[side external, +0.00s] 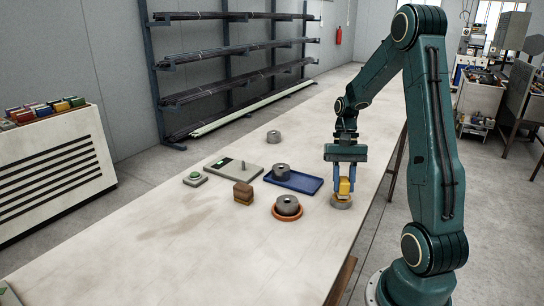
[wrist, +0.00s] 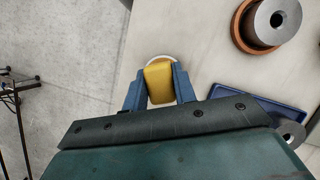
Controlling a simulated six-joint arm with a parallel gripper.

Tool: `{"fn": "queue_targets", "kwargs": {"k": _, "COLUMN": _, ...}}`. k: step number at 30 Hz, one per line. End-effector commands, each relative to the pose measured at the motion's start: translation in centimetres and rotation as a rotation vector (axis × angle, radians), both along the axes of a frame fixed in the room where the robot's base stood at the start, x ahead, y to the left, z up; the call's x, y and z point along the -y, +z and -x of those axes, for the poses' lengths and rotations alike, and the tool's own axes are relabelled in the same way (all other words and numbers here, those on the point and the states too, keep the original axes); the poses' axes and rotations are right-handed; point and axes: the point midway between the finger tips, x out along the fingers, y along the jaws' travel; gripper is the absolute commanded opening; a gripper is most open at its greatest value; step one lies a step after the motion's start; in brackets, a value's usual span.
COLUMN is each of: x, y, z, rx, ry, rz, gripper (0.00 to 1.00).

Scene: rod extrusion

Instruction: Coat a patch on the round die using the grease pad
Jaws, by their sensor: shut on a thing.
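The yellow grease pad (side external: 344,186) is held between the blue fingers of my gripper (side external: 344,189), which is shut on it. The pad also shows in the wrist view (wrist: 158,82). A shallow round pale container (side external: 341,203) is directly under the pad near the table's right edge; I cannot tell whether they touch. One grey round die (side external: 288,204), with a central hole, sits in an orange-brown round holder (side external: 276,212) left of my gripper. Another grey die (side external: 281,170) sits on the blue tray (side external: 308,184). A third grey ring-shaped piece (side external: 273,136) stands farther back.
The front of the table (side external: 190,250) is clear. A rod rack (side external: 230,70) stands behind the table.

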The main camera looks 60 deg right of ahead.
Motion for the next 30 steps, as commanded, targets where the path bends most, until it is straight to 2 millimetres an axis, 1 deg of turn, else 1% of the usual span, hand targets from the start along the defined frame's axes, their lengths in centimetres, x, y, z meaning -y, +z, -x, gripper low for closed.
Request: {"fn": "queue_targets", "kwargs": {"k": 30, "x": 0.00, "y": -0.63, "z": -0.01, "rx": 0.000, "ry": 0.000, "rz": 0.000, "gripper": 0.09}}
